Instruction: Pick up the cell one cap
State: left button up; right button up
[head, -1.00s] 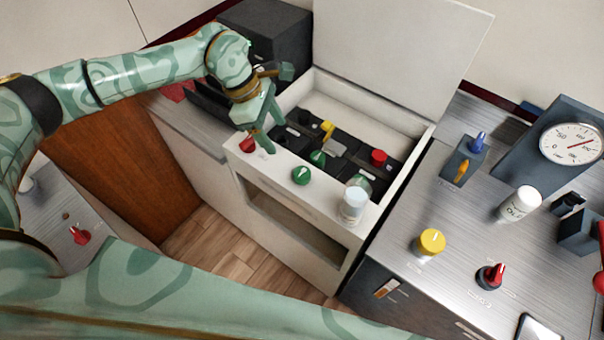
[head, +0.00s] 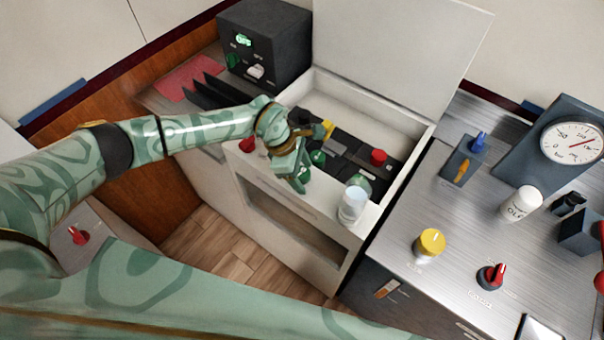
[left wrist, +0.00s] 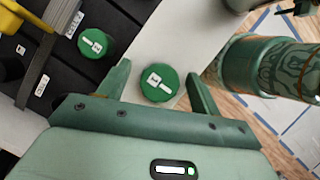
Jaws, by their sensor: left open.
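A green cap (left wrist: 159,84) with a small white label sits on the pale front ledge of the open battery box (head: 330,208). I cannot read the label for certain. In the left wrist view the cap lies between the fingers of my open left gripper (left wrist: 158,72), with a gap on each side. In the head view my left gripper (head: 300,184) is over that ledge and hides this cap. A second green cap (left wrist: 96,42), also labelled, is on the black battery, and it shows in the head view (head: 317,158). My right gripper is not in view.
A red knob (head: 247,145) is left of the gripper on the ledge, and a glass jar (head: 352,205) stands to its right. A red cap (head: 378,157) is on the battery. The raised lid (head: 400,50) stands behind. A metal counter (head: 400,255) is at right.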

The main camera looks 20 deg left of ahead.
pick_arm(q)
jog(key=c, duration=1.1)
jog(key=shift+o, duration=0.2)
jog(key=shift+r, duration=0.15)
